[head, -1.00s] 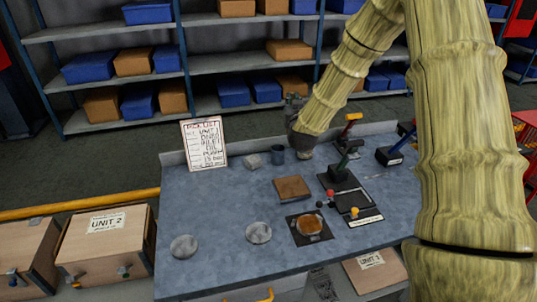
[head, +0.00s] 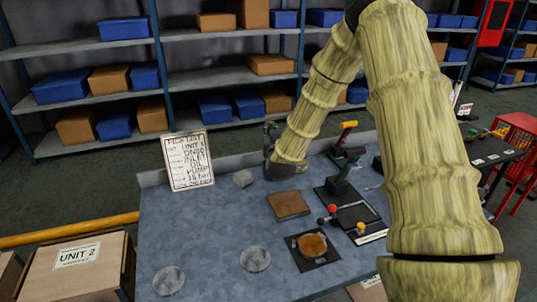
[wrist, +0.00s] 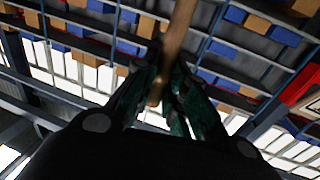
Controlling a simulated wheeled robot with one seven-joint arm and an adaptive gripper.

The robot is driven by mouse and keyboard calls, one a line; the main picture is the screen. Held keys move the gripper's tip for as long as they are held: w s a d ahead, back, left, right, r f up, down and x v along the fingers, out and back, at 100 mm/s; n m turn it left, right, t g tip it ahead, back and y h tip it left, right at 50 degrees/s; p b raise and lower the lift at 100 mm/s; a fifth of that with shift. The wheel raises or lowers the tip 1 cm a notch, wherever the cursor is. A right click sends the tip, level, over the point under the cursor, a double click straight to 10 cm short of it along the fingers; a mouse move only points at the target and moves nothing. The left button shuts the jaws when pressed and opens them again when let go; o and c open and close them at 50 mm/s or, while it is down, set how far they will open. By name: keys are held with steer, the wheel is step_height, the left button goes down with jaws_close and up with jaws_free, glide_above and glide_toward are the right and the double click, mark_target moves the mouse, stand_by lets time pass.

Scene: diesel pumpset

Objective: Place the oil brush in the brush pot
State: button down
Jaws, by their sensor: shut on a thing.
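My gripper (wrist: 167,82) is shut on a brown wooden handle (wrist: 179,35) in the wrist view, taken as the oil brush's. The handle runs up from between the green fingers and leaves the top of the picture. The brush's bristles are not in sight. In the head view, my gripper (head: 270,130) is a small dark shape above my dark wrist, at the back of the bench; its fingers are too small to read. The blue-grey cup, perhaps the brush pot, is hidden behind my wrist in the head view.
Levers (head: 340,175) stand right of my wrist. Shelves (head: 230,75) stand behind. The bench's left middle is clear.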

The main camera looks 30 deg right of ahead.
step_height(320, 180, down, 2)
steer(key=shift+d+f, duration=0.1)
steer(key=shift+d, duration=0.05)
steer(key=shift+f+p, duration=0.5)
steer(key=shift+f, duration=1.9)
steer(key=c, duration=1.5)
jaws_free()
steer(key=shift+o, duration=0.2)
steer(key=b+v, duration=0.2)
steer(key=v, duration=1)
